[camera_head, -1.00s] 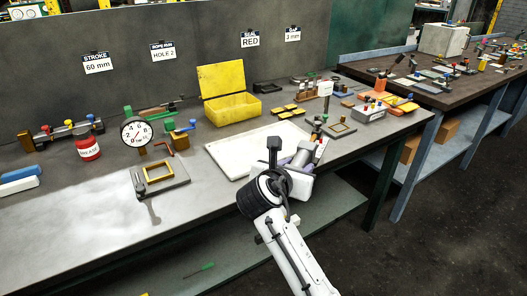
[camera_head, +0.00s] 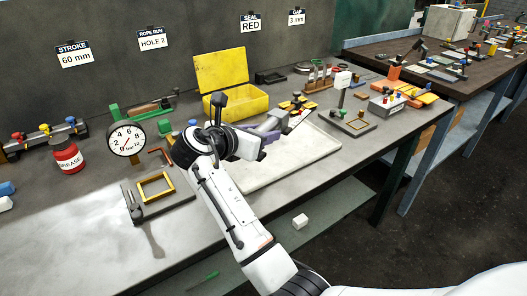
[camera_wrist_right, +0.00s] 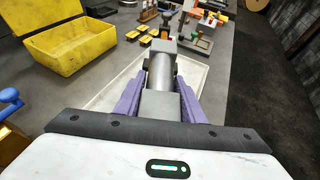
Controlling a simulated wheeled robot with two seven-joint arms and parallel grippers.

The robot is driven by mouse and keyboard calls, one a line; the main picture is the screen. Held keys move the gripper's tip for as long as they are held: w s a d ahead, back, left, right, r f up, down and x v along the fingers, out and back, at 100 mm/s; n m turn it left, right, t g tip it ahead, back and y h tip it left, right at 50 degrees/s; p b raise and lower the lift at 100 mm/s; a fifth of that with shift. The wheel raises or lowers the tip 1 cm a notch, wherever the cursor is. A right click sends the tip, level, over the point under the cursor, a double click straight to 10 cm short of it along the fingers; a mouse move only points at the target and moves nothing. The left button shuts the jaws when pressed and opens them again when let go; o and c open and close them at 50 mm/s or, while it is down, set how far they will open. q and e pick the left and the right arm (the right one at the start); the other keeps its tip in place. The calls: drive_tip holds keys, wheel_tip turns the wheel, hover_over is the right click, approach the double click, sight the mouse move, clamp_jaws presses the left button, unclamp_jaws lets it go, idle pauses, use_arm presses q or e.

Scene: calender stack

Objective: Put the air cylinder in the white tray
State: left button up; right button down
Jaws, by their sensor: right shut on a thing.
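The air cylinder (camera_wrist_right: 163,75) is a grey metal cylinder with a square end block. My right gripper (camera_wrist_right: 161,82) is shut on it, with a purple finger along each side. In the head view the cylinder (camera_head: 272,121) shows just beyond the right gripper (camera_head: 266,136), which hides part of it. The white tray (camera_head: 297,166) is shallow and lies flat on the bench. The cylinder appears over the tray's back left part; the tray (camera_wrist_right: 105,97) shows on both sides of it in the wrist view. I cannot tell whether it touches the tray. My left gripper is not in view.
A yellow open box (camera_head: 240,100) stands behind the tray. A dial gauge (camera_head: 126,139), a red grease can (camera_head: 66,155) and a grey plate with a yellow frame (camera_head: 157,188) are at left. A fixture (camera_head: 346,120) stands at right. A white block (camera_head: 300,221) is on the lower shelf.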

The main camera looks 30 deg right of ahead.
sight(262, 164)
wheel_tip(262, 164, down, 5)
drive_tip(key=shift+f+b, duration=0.2)
drive_tip(key=shift+b, duration=0.15)
drive_tip(key=shift+w+f, duration=0.1)
drive_tip(key=shift+f, duration=0.2)
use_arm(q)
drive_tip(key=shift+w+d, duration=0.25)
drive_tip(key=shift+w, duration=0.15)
use_arm(e)
drive_tip(key=c, duration=1.4)
unclamp_jaws()
drive_tip(key=shift+f, duration=0.25)
drive_tip(key=shift+c, duration=0.2)
drive_tip(key=shift+o, duration=1.4)
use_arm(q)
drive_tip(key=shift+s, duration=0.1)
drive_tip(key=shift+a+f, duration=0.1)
